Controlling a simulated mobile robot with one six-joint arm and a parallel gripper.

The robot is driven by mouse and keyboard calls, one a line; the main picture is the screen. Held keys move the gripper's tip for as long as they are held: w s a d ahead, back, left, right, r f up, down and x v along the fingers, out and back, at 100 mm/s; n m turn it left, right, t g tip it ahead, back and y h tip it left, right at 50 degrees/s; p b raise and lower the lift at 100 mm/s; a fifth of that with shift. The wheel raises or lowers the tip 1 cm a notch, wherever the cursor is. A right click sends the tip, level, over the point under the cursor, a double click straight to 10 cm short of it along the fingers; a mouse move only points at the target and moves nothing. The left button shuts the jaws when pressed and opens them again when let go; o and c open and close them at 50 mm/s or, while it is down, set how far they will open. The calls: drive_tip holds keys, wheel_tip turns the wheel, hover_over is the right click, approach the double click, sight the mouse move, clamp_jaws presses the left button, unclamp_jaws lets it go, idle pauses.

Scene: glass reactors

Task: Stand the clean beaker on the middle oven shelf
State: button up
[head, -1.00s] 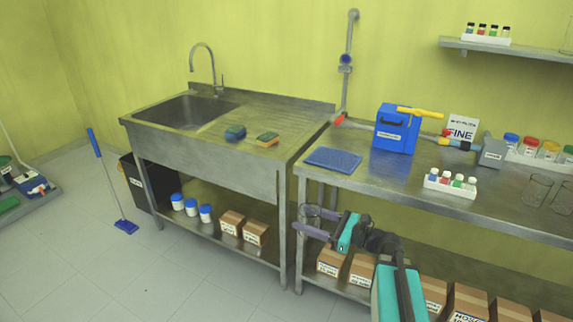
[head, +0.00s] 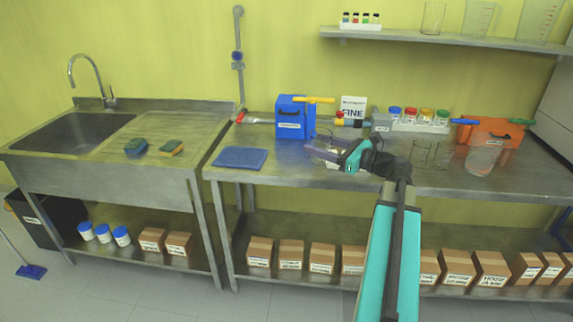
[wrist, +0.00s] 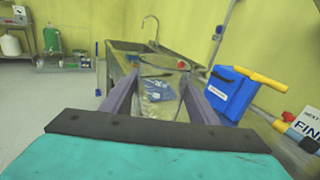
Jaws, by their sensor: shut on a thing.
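My gripper (head: 330,147) is shut on a clear glass beaker, which shows best in the wrist view (wrist: 158,94). The beaker stands roughly upright between the two purple-grey fingers (wrist: 158,105), and the background shows through its wall. In the head view the gripper is in front of the blue box on the steel bench, and the held beaker is hard to make out there. No oven shelf can be recognised in these frames.
The steel bench (head: 300,172) carries a blue mat (head: 240,158), a blue box (head: 294,118), an orange box (head: 490,133) and several glass vessels (head: 483,160). A wall shelf (head: 420,38) holds more glassware. A sink (head: 75,135) stands left. Cartons (head: 457,265) line the lower shelf.

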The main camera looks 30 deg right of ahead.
drive_tip(key=s+d+r+m+t+h+p, duration=0.2)
drive_tip(key=s+d+r+m+h, duration=0.3)
drive_tip(key=s+d+r, duration=1.5)
drive_tip(key=d+r+h+p, duration=0.1)
drive_tip(key=d+r+h, duration=0.2)
drive_tip(key=shift+m, duration=0.4)
drive_tip(key=shift+s, duration=0.15)
